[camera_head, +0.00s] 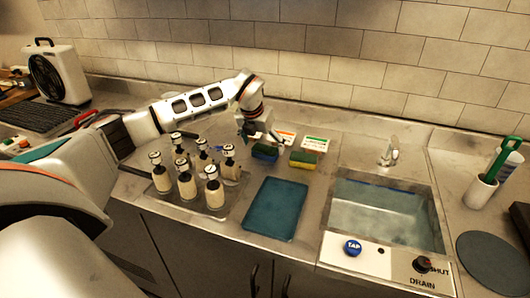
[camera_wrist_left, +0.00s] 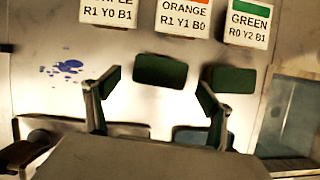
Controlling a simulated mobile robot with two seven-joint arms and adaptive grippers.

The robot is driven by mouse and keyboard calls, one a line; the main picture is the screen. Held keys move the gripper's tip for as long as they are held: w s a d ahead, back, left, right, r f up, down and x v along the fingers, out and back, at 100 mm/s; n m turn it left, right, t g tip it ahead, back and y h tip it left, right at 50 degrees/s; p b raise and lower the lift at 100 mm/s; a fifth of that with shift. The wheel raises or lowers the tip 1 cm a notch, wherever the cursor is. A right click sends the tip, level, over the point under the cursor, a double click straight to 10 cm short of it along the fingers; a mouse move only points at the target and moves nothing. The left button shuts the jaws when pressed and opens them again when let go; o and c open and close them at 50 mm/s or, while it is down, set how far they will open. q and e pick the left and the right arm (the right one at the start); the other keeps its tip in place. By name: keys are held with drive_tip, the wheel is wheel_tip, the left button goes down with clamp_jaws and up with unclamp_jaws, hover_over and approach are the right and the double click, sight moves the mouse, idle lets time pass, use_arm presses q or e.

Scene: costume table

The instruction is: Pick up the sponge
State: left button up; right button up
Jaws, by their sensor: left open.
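Two sponges sit on the counter in the head view. One has a dark green top and a blue body (camera_head: 265,153); the other has a green top and a yellow body (camera_head: 302,160) and lies to its right. My left gripper (camera_head: 258,138) is open just behind and above the blue sponge. In the left wrist view a dark green sponge top (camera_wrist_left: 160,71) shows between the spread fingers of my left gripper (camera_wrist_left: 157,84), with no visible grip on it. The other green sponge top (camera_wrist_left: 236,80) is partly behind the right finger. My right gripper is out of view.
Several pump bottles (camera_head: 186,186) stand on a tray left of the sponges. A blue-green tray (camera_head: 275,210) lies in front. Label cards, including the orange one (camera_wrist_left: 185,16), lie behind. The sink (camera_head: 385,215) is right. A blue stain (camera_wrist_left: 68,67) marks the counter.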

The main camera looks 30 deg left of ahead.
sight(265, 149)
use_arm(q)
drive_tip(key=x, duration=0.3)
drive_tip(key=shift+w+f, duration=0.1)
drive_tip(key=shift+w, duration=0.05)
drive_tip(key=c, duration=0.8)
wheel_tip(265, 149, up, 20)
drive_tip(key=shift+r, duration=0.1)
drive_tip(key=c, duration=0.3)
